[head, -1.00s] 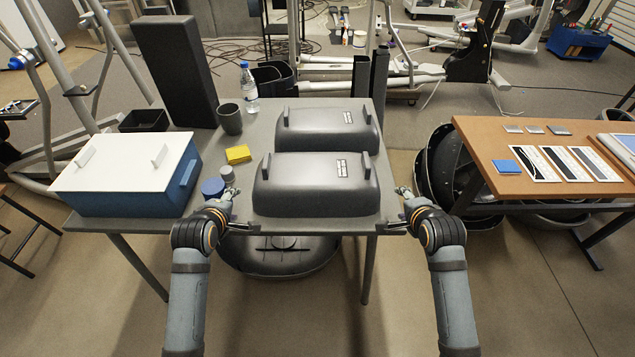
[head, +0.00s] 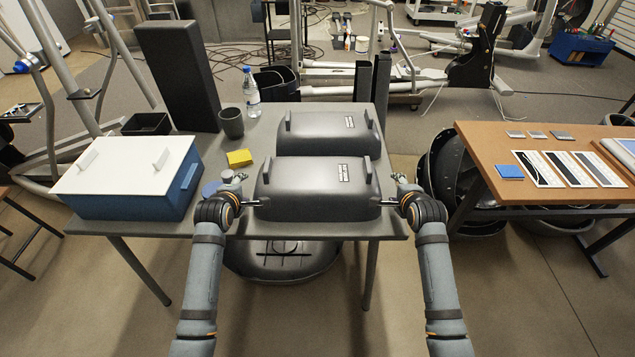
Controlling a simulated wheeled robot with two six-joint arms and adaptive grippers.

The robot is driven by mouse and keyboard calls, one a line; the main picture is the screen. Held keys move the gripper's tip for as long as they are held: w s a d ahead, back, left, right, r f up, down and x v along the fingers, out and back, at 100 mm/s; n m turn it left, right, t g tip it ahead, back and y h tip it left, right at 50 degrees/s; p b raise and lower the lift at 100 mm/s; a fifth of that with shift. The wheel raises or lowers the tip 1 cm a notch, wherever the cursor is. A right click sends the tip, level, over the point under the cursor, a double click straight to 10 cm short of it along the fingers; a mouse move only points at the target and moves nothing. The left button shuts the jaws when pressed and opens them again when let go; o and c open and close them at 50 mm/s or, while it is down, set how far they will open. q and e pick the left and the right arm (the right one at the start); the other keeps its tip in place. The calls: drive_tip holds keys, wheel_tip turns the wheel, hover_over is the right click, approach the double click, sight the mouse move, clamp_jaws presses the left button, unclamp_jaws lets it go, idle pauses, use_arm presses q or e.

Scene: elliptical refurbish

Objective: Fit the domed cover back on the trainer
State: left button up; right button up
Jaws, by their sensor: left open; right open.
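Two dark grey domed covers lie on the grey table, each with a small label and upright tabs at its ends. The near cover (head: 315,190) is close to the front edge; the far cover (head: 325,133) is right behind it. My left gripper (head: 243,191) is open at the near cover's left end. My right gripper (head: 392,191) is open at its right end. Neither holds the cover; I cannot tell whether the fingers touch it. Exercise machine frames (head: 350,74) stand behind the table; I cannot tell which is the trainer.
On the grey table (head: 330,228) are a blue box with a white lid (head: 120,168), a yellow block (head: 239,157), a dark cup (head: 231,123), a bottle (head: 251,92) and a tall dark block (head: 180,75). A brown table (head: 480,150) with cards stands right. A dark round part (head: 285,262) lies beneath.

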use_arm(q)
drive_tip(key=x, duration=0.6)
drive_tip(key=shift+d, duration=0.15)
use_arm(e)
drive_tip(key=x, duration=0.4)
drive_tip(key=a+x, duration=0.1)
drive_tip(key=x, duration=0.1)
use_arm(q)
drive_tip(key=shift+s+r, duration=0.15)
drive_tip(key=shift+s, duration=0.05)
use_arm(e)
drive_tip(key=shift+s+a+r, duration=0.2)
drive_tip(key=shift+a, duration=0.1)
drive_tip(key=shift+f, duration=0.1)
use_arm(q)
drive_tip(key=shift+d, duration=0.2)
use_arm(e)
drive_tip(key=shift+a, duration=0.1)
use_arm(q)
drive_tip(key=shift+d, duration=0.3)
use_arm(e)
drive_tip(key=shift+a, duration=0.3)
